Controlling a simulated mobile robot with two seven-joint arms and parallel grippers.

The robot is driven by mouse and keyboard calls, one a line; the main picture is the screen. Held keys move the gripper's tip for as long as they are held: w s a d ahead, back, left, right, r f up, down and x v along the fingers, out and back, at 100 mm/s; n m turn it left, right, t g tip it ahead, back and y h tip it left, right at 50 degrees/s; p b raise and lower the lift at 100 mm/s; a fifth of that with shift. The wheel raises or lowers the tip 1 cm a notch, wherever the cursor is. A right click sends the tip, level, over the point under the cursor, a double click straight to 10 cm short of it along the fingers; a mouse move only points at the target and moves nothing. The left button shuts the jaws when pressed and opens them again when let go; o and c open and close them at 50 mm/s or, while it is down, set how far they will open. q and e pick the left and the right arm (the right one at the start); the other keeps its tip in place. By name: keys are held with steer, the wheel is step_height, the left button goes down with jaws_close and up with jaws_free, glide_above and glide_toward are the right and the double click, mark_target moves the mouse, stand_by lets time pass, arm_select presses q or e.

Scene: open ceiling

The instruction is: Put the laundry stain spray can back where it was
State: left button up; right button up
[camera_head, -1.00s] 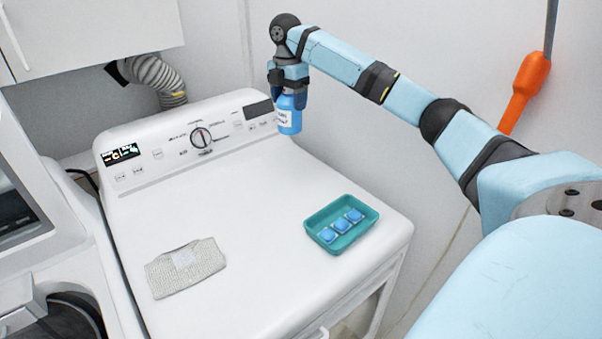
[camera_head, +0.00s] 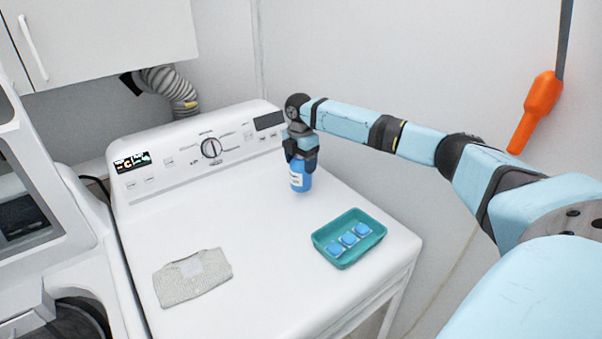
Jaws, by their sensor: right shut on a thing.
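The laundry stain spray can (camera_head: 300,179) is blue with a white label and is upright in my right gripper (camera_head: 301,160). My right gripper is shut on its upper part, which the fingers hide. The can is over the back right of the white machine's top (camera_head: 240,215), in front of the control panel. I cannot tell whether its base touches the surface. My left gripper is not in view.
A teal tray (camera_head: 371,219) with blue-topped blocks sits at the right of the machine top. A folded grey cloth (camera_head: 193,277) lies at the front left. The control panel (camera_head: 211,149) rises behind. The middle is clear.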

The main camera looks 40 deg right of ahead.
mark_target(301, 173)
step_height(301, 173, down, 4)
steer(key=shift+f, duration=0.1)
stand_by(0.4)
steer(key=o, duration=1.3)
steer(key=shift+f, duration=0.15)
step_height(301, 173, up, 12)
steer(key=shift+w+r+b, duration=0.15)
steer(key=shift+r+b, duration=0.05)
steer(key=shift+b, duration=0.25)
